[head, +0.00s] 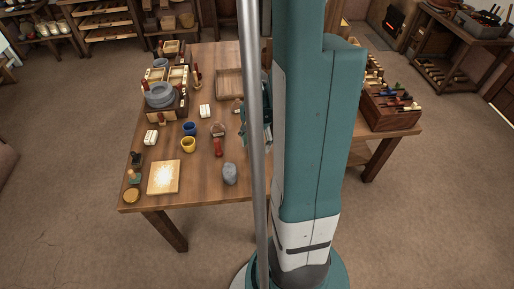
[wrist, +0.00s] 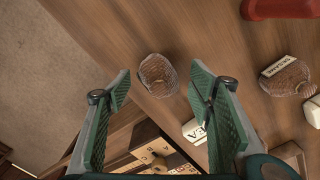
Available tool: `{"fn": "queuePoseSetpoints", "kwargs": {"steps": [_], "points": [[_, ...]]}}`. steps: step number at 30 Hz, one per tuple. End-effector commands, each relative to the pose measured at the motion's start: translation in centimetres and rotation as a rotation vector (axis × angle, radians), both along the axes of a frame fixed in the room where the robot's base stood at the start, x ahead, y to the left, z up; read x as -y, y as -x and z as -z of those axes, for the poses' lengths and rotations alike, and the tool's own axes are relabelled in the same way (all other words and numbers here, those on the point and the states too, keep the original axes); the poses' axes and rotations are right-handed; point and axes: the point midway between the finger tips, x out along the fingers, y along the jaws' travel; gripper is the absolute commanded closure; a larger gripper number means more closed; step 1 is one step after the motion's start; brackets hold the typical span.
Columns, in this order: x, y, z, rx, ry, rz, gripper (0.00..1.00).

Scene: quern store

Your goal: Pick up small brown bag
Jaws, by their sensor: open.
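A small brown bag (wrist: 157,73), with a woven-looking surface, stands on the wooden table in the wrist view. My gripper (wrist: 158,88) is open, with one finger on each side of the view below the bag. The bag shows in the gap just beyond the fingertips, and nothing is held. A second brown bag (wrist: 287,77) with a pale lettered label lies to the right, outside the fingers. In the head view a brown bag (head: 218,130) shows on the table. My gripper is mostly hidden there behind my column.
A white lettered block (wrist: 195,130) is partly hidden by the right finger. A red object (wrist: 280,8) is at the top right. The table edge runs diagonally left of the bag. In the head view, blue (head: 189,128) and yellow cups (head: 188,144) and a grey stone (head: 230,173) stand nearby.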

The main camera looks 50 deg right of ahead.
Motion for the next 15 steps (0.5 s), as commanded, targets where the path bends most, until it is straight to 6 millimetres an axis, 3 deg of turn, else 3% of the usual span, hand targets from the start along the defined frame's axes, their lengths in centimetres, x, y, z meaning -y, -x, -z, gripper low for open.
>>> {"fn": "queuePoseSetpoints", "kwargs": {"steps": [9, 15], "points": [[-0.01, 0.01, -0.01, 0.0, 0.0, 0.0, 0.47], [-0.01, 0.01, -0.01, 0.0, 0.0, 0.0, 0.73]]}}
